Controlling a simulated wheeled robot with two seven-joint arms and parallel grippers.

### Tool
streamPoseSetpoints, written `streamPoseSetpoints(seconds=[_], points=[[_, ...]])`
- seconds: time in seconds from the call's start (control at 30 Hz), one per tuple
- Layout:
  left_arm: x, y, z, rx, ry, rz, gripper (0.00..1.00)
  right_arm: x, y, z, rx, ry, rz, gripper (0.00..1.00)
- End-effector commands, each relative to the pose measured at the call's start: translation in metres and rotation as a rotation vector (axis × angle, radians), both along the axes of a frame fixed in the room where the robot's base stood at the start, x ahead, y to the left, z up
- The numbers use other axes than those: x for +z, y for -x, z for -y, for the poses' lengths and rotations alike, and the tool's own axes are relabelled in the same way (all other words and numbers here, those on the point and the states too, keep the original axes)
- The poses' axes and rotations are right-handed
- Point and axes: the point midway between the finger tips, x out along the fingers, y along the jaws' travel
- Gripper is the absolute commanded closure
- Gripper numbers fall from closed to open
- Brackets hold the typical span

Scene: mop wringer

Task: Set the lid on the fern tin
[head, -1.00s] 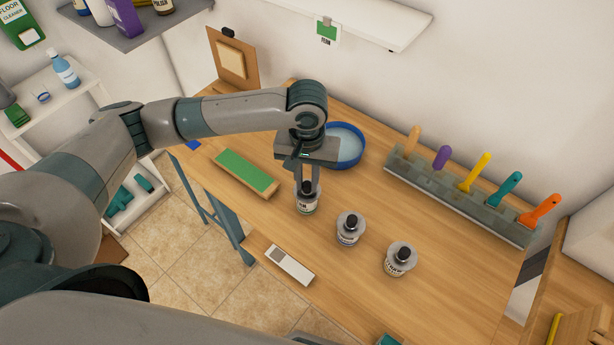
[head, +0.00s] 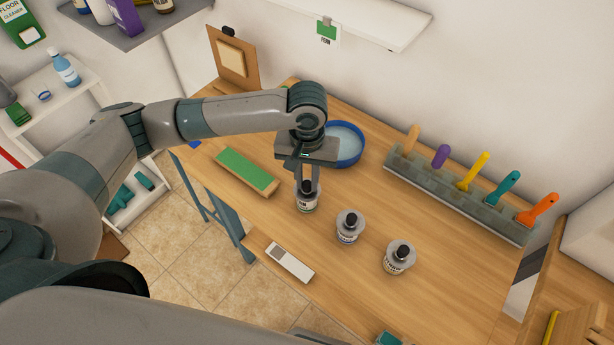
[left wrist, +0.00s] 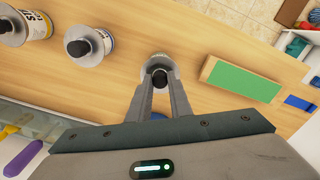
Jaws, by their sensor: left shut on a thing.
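My left gripper (head: 307,184) points down over the leftmost of the three tins and is shut on the black knob (head: 306,188) of a grey lid. The tin (head: 306,205) under it stands upright on the wooden table, and its label is too small to read surely. In the left wrist view the fingers (left wrist: 159,80) close around the knob, with the round grey lid (left wrist: 157,61) below. I cannot tell whether the lid rests fully on the tin. A green card marked FERN (head: 327,33) hangs from the wall shelf. My right gripper is not in view.
Two other tins with black-knobbed lids, a middle tin (head: 348,229) and a right tin (head: 397,260), stand close by. A blue basin (head: 360,150) is behind the gripper, a green-topped block (head: 246,172) to its left. A rack of colored tools (head: 455,195) lines the back.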

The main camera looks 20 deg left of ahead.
Motion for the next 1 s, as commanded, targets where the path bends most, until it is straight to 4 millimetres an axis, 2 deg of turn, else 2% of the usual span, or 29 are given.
streamPoseSetpoints(seconds=[0.53, 0.57, 0.63, 1.0], points=[[-0.0018, 0.0001, 0.0000, 0.000, 0.000, 0.000, 1.00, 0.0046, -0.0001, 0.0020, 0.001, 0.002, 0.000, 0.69], [-0.0018, 0.0000, 0.0000, 0.000, 0.000, 0.000, 0.77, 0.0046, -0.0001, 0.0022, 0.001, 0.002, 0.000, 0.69], [-0.0018, 0.0000, 0.0000, 0.000, 0.000, 0.000, 0.60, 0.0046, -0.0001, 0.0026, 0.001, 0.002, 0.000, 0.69], [-0.0001, 0.0000, -0.0001, 0.000, 0.000, 0.000, 0.60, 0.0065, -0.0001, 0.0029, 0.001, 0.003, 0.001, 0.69]])
